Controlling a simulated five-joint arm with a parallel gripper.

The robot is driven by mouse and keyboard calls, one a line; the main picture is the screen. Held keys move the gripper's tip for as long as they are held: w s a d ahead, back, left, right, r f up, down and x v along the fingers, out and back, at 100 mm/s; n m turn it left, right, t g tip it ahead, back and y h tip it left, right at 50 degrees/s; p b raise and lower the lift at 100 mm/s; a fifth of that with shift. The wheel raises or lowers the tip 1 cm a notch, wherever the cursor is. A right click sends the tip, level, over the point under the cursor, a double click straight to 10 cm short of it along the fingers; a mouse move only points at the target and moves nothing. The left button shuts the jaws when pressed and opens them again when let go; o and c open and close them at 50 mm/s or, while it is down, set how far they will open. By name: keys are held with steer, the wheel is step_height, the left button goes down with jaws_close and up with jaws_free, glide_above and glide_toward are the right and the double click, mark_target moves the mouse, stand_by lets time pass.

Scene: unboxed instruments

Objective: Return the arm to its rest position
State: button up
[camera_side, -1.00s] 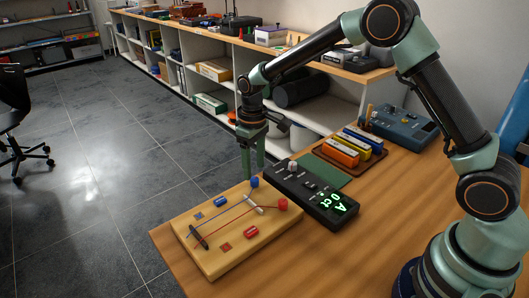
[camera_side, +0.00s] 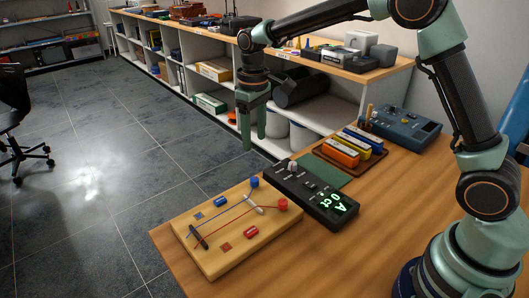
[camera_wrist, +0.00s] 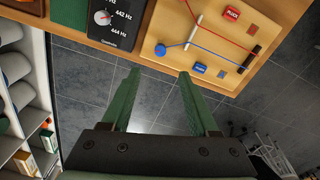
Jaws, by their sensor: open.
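My gripper (camera_side: 253,128) is open and empty, raised in the air beyond the far edge of the wooden table (camera_side: 400,178) in the side view. Its two green fingers point down and stand apart. In the wrist view the open fingers (camera_wrist: 158,75) hang over the dark floor, with nothing between them. My arm reaches over from its base at the right.
A wooden board (camera_side: 220,262) with red and blue strings lies at the table's front left. Beside it are a black tuner (camera_side: 318,198), a green mat (camera_side: 326,172), a tray with colored blocks (camera_side: 350,150) and a blue device (camera_side: 405,125). A shelf (camera_side: 330,68) stands behind.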

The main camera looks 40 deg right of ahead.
steer(key=s+d+r+m+t, duration=0.1)
steer(key=s+d+r+t, duration=0.25)
steer(key=s+r, duration=0.55)
steer(key=s+d+m+t, duration=0.2)
steer(key=s+d, duration=0.1)
steer(key=s, duration=0.7)
steer(key=shift+s+f, duration=0.25)
steer(key=shift+f, duration=0.05)
